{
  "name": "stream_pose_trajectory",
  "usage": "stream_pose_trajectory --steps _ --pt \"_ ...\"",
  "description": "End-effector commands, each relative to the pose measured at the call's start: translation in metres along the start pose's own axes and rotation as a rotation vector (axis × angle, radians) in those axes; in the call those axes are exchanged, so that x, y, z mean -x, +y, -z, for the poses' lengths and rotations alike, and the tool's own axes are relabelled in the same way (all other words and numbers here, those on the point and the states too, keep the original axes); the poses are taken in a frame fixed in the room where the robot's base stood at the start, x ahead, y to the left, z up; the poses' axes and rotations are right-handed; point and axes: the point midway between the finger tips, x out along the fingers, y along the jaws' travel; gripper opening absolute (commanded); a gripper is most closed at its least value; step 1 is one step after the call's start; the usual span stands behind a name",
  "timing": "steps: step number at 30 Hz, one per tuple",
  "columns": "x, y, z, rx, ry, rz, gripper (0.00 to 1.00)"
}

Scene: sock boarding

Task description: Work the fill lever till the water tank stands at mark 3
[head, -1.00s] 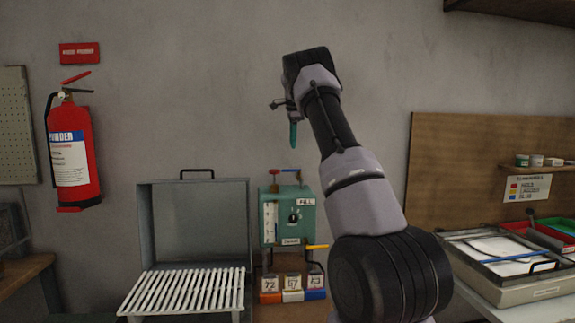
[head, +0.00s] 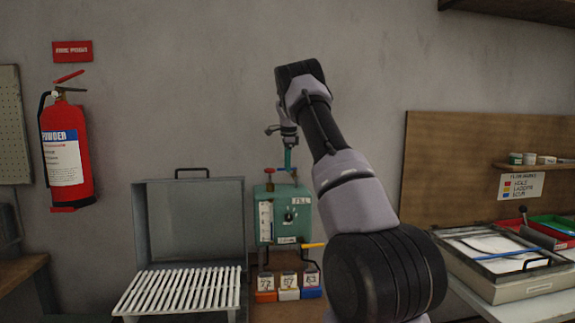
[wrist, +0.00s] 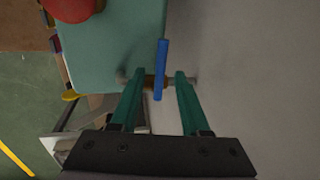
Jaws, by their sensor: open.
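The green water tank (head: 271,201) stands against the wall, with a FILL label, a dark dial (head: 290,216) and a pale gauge strip (head: 265,222) on its front. The water level and marks are too small to read. A blue lever (wrist: 162,60) on a brass-coloured pivot sits at the tank's edge in the wrist view. My gripper (head: 289,166) points down over the tank's top. In the wrist view its two green fingers (wrist: 159,78) are open, one on each side of the blue lever, with gaps visible. The lever is mostly hidden in the head view.
A red knob (head: 269,184) stands on the tank's top left, also in the wrist view (wrist: 70,8). A yellow lever (head: 312,245) sticks out low on the right. A grey box with a white slatted rack (head: 180,291) stands left. Numbered blocks (head: 289,286) sit below the tank.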

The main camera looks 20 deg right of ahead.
Motion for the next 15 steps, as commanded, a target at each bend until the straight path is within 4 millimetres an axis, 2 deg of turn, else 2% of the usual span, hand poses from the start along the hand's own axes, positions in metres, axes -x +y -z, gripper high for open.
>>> stream_pose_trajectory --steps 1,4,5,15 --pt "0.0002 0.0 0.0001 0.0 0.0 0.0 0.42" --pt "0.0003 0.0 0.0001 0.0 0.0 0.0 0.04" --pt "0.0003 0.0 0.0001 0.0 0.0 0.0 0.0" --pt "0.0006 -0.0001 0.0002 0.0 0.0 0.001 0.0"
